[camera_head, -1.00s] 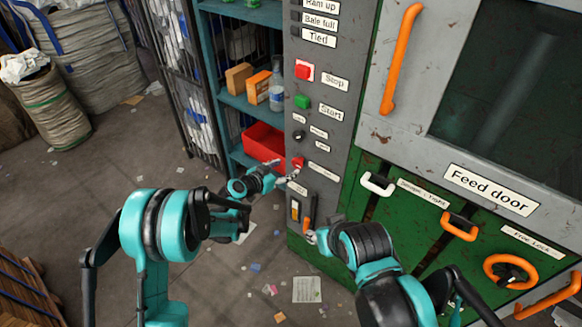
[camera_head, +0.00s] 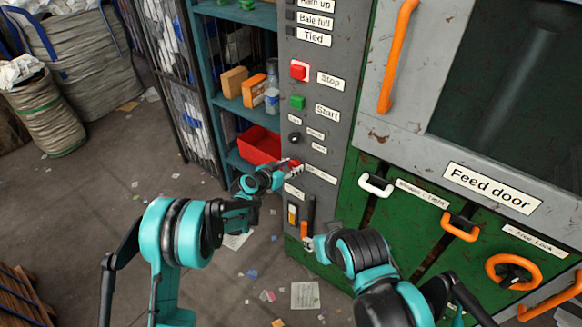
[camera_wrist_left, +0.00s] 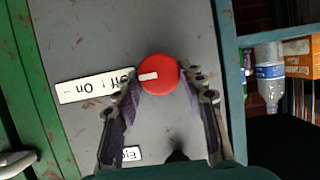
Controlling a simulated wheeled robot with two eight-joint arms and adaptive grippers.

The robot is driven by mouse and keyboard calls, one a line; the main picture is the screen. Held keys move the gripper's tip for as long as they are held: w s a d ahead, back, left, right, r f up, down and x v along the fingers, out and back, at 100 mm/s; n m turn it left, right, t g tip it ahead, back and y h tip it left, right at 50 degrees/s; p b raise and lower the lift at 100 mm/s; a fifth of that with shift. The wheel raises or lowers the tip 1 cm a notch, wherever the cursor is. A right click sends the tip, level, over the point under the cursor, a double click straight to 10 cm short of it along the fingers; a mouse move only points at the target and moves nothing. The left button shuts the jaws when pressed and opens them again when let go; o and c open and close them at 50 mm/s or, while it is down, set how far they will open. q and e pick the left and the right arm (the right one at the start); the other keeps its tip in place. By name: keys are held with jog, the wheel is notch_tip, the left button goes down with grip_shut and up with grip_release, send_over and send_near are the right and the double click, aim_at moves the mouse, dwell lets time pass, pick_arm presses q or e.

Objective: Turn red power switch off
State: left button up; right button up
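The red power switch (camera_wrist_left: 159,75) is a round red knob with a pale pointer mark, on the grey panel in the left wrist view. It also shows in the head view (camera_head: 296,167), partly hidden by my left gripper. My left gripper (camera_head: 288,168) is at the knob. In the left wrist view its two fingers (camera_wrist_left: 161,82) stand apart on either side of the knob, very close to its edges. I cannot tell whether they touch it. A white label reading "Off" and "On" (camera_wrist_left: 90,87) is beside the knob. My right gripper (camera_head: 308,243) is low by the panel, its fingers too small to read.
Red stop button (camera_head: 299,70) and green start button (camera_head: 297,102) are higher on the panel. An orange-and-black lever (camera_head: 308,215) is below the knob, close to my right gripper. A red bin (camera_head: 260,146) sits on the shelf at left. The feed door's orange handle (camera_head: 398,55) is at right.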

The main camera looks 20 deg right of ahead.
dwell(0.3)
pick_arm(q)
jog(key=n, duration=0.1)
jog(key=n+g+h, duration=0.1)
jog(key=shift+w+a+n, duration=0.15)
jog(key=shift+w+n, duration=0.05)
jog(key=shift+n, duration=0.2)
jog(key=n, duration=0.1)
jog(key=n+g+h, duration=0.2)
jog(key=shift+w+a+f+n, duration=0.15)
jog(key=shift+f+n, duration=0.1)
jog(key=shift+n, duration=0.15)
jog(key=n+h, duration=0.2)
jog(key=n, duration=0.1)
jog(key=shift+f+g, duration=0.2)
jog(key=shift+g, duration=0.1)
jog(key=shift+w+f+n+h, duration=0.15)
jog(key=shift+n+h, duration=0.65)
jog(key=shift+n, duration=1.1)
jog(key=o, duration=1.1)
